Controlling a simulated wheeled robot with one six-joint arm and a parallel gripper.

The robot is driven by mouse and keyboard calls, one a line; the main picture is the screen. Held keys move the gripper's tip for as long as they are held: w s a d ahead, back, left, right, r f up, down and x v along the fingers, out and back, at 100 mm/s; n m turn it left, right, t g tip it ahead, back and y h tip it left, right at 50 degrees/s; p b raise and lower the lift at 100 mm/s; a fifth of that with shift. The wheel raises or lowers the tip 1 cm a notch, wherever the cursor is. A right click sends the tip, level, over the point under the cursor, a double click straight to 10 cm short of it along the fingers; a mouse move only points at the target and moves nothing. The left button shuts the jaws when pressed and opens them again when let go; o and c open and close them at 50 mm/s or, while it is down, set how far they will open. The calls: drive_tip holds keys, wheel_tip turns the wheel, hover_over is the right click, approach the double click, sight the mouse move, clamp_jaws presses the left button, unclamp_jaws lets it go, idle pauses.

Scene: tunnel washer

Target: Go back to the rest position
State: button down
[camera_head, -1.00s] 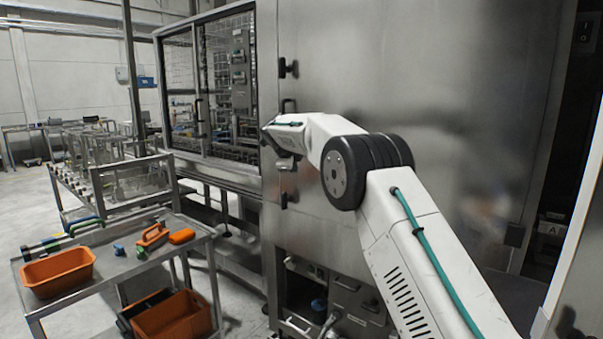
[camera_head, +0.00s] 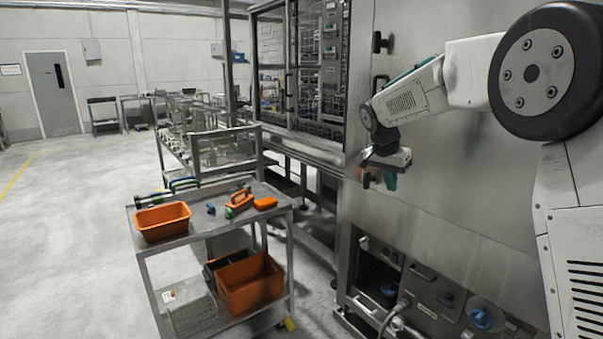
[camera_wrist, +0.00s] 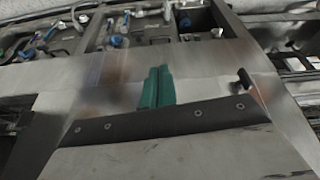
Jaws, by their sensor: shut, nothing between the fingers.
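My gripper (camera_head: 378,181) hangs at the end of my white arm, in front of the steel washer panel (camera_head: 440,150) on the right of the head view. Its small teal fingers are together and hold nothing. In the wrist view the teal fingers (camera_wrist: 157,88) stand side by side, closed, with blurred steel panels behind them. The gripper appears close to the panel, but I cannot tell the exact gap.
A steel cart (camera_head: 205,226) at left centre carries an orange tray (camera_head: 162,222) and hand tools; an orange bin (camera_head: 250,284) sits on its lower shelf. Behind it stands a rack table (camera_head: 222,150). A low open compartment (camera_head: 383,272) is under the panel. Floor at far left is clear.

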drive_tip(key=s+d+n+y, duration=0.1)
drive_tip(key=s+n, duration=0.3)
drive_tip(key=s, duration=2)
drive_tip(key=s+f+n+g+y, duration=0.1)
drive_tip(key=s+n, duration=0.4)
drive_tip(key=s, duration=2)
drive_tip(key=shift+d+y, duration=0.4)
drive_tip(key=shift+y, duration=0.3)
